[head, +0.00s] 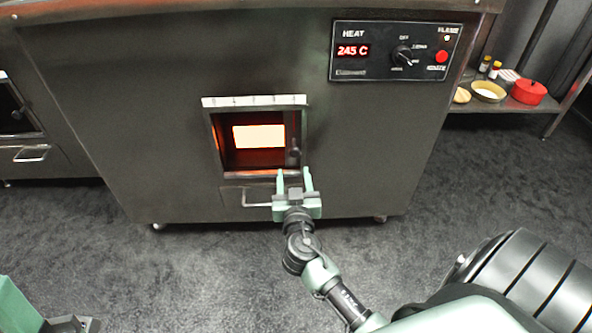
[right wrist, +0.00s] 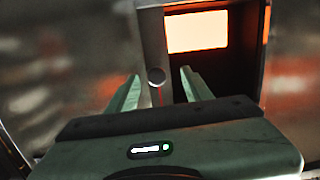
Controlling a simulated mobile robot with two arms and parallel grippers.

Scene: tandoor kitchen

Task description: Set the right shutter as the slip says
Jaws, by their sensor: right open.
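The tandoor (head: 150,110) has a square front opening that glows inside. At the opening's right side is a narrow grey shutter plate (right wrist: 149,35) with a round dark knob (head: 295,152); the knob also shows in the right wrist view (right wrist: 156,77). A white strip with small marks (head: 255,101) runs above the opening. My right gripper (head: 294,171) is open, just below and in front of the knob. In the right wrist view the knob appears between its fingertips, apart from both. Part of my left gripper (head: 75,324) shows at the bottom left, mostly cut off. I see no readable slip.
A control panel (head: 395,52) reads 245 C. A bar handle (head: 258,205) sits low under the opening. The carpet (head: 90,240) in front is clear.

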